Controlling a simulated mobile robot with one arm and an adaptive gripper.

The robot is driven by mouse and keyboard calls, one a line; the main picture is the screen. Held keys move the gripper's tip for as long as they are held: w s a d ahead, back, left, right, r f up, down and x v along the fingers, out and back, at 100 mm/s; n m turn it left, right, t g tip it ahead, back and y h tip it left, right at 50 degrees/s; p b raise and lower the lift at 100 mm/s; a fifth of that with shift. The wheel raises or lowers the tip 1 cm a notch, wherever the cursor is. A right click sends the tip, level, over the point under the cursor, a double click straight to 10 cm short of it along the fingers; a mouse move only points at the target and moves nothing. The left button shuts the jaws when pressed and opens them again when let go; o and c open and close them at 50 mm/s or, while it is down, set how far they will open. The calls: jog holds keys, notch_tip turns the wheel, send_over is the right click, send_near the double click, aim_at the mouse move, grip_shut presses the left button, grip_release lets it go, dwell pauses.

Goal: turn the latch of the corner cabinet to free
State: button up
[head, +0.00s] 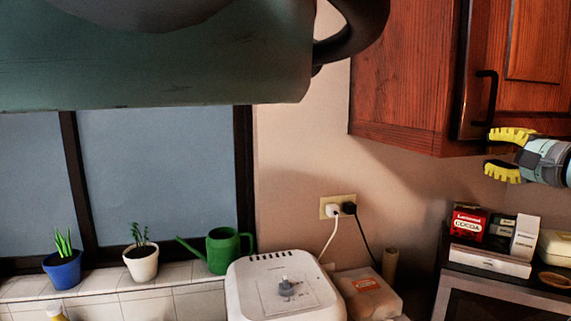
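The reddish-brown wooden wall cabinet (405,75) is at the upper right of the head view. A black curved handle (487,100) stands on a dark strip near the edge of its door (535,45). I cannot make out a separate latch or tell its position. My gripper (490,152) comes in from the right edge, just below the handle and near the cabinet's lower edge. Its yellow fingers point left and are apart, one above the other, with nothing seen between them. I cannot tell whether the upper finger touches the cabinet.
A cocoa box (468,222) and other packets stand below my gripper. A white appliance (284,290), a wall outlet (337,206) and a green watering can (223,249) are to the left. A large teal shape blocks the upper left.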

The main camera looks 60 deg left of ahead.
jog(key=shift+o, duration=1.1)
jog(key=shift+d, duration=0.15)
jog(key=v, duration=1.1)
jog(key=shift+s+d, duration=0.15)
jog(key=shift+d, duration=0.25)
jog(key=shift+r, duration=0.1)
